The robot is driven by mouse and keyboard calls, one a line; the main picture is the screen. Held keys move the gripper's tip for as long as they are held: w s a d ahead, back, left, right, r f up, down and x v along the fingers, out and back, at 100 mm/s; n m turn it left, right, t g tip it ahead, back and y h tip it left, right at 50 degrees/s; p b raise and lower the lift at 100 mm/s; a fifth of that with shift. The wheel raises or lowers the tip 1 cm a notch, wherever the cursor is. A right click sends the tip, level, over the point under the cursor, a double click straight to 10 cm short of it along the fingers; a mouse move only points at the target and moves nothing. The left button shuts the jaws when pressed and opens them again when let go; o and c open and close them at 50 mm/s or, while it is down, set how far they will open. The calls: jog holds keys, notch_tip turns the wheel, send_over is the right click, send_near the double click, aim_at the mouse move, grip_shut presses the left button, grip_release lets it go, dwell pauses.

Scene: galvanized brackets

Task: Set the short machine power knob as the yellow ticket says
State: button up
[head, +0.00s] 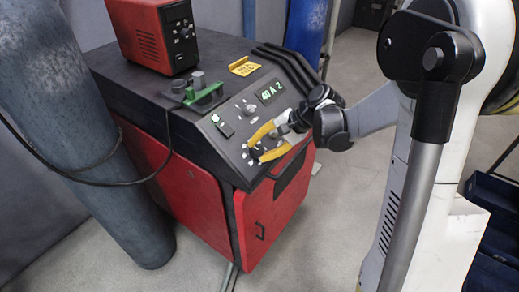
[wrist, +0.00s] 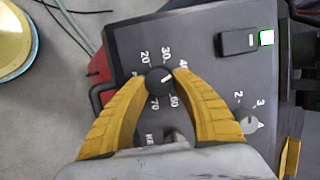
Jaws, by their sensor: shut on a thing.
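The short machine (head: 190,200) is a red and black cabinet with a sloped control panel. My gripper (head: 255,150) has its yellow fingers at the lower part of the panel. In the wrist view, my gripper (wrist: 160,76) is shut on a round black knob (wrist: 157,80), one finger on each side. Numbers 20, 30, 40, 60 and 70 ring this knob; its white mark points right and slightly up, toward the 40 side. The right finger hides part of the scale. The yellow ticket (head: 244,66) lies on the machine's top; its writing is too small to read.
The green display (head: 271,91) appears to read 40 A 2. Another knob (wrist: 248,123) has 2 and 3 beside it. A black switch (wrist: 238,42) sits by a lit green lamp (wrist: 266,38). A red box (head: 155,35) stands on top; a blue cylinder (head: 90,140) stands left.

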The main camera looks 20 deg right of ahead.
jog(key=o, duration=1.2)
jog(key=shift+o, duration=0.2)
jog(key=v, duration=1.2)
jog(key=shift+a, duration=0.1)
jog(key=s+a+n+t+h, duration=0.1)
jog(key=s+a+n+h, duration=0.2)
jog(key=s+n, duration=0.2)
jog(key=s+a+n+t+h, duration=0.2)
jog(key=s+a+n+h, duration=0.2)
jog(key=s, duration=0.7)
jog(key=shift+r+n, duration=0.2)
jog(key=shift+n, duration=0.2)
